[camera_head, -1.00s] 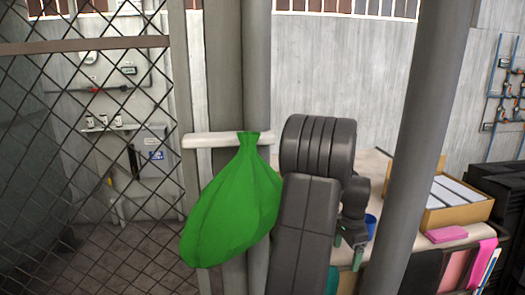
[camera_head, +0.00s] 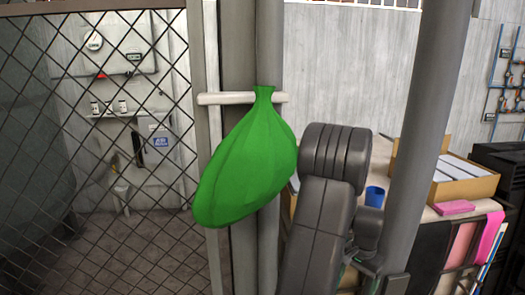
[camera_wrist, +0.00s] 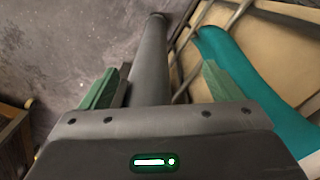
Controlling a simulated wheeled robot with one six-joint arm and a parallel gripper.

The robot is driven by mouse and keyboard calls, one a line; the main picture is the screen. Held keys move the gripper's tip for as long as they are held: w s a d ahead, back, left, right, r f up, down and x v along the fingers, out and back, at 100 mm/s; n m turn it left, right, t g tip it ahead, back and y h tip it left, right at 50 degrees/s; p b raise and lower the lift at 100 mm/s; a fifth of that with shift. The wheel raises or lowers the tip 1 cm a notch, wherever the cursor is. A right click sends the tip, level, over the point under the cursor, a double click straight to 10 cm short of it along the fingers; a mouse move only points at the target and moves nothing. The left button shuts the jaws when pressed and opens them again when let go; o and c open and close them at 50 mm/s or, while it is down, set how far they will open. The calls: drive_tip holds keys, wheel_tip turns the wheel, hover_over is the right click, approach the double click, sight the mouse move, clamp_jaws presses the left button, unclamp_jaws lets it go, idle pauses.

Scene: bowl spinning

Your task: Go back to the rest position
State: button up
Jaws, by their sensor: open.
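My gripper (camera_wrist: 163,78) shows in the wrist view with its two green fingers apart and nothing between them. A grey pole-like shape runs through the gap beyond the fingers; I cannot tell its distance. In the head view my dark arm is folded in the middle, and the gripper is low behind it, mostly hidden. A small blue bowl or cup (camera_head: 374,196) stands upright on the table (camera_head: 428,214), right of my arm and apart from it.
A green bag (camera_head: 250,160) hangs from a pale bar left of my arm. A grey post (camera_head: 428,120) stands in front of the table. An open cardboard box (camera_head: 455,185) and a pink block (camera_head: 454,208) are on the table. A wire mesh fence (camera_head: 110,150) is at left.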

drive_tip(key=shift+n, duration=0.8)
drive_tip(key=f, duration=0.1)
drive_tip(key=s+f+b, duration=0.1)
drive_tip(key=f, duration=0.1)
drive_tip(key=f+b, duration=0.1)
drive_tip(key=shift+s+d+f, duration=0.25)
drive_tip(key=shift+d+f, duration=0.05)
drive_tip(key=shift+d, duration=0.05)
drive_tip(key=shift+a+r, duration=0.1)
drive_tip(key=shift+a, duration=0.05)
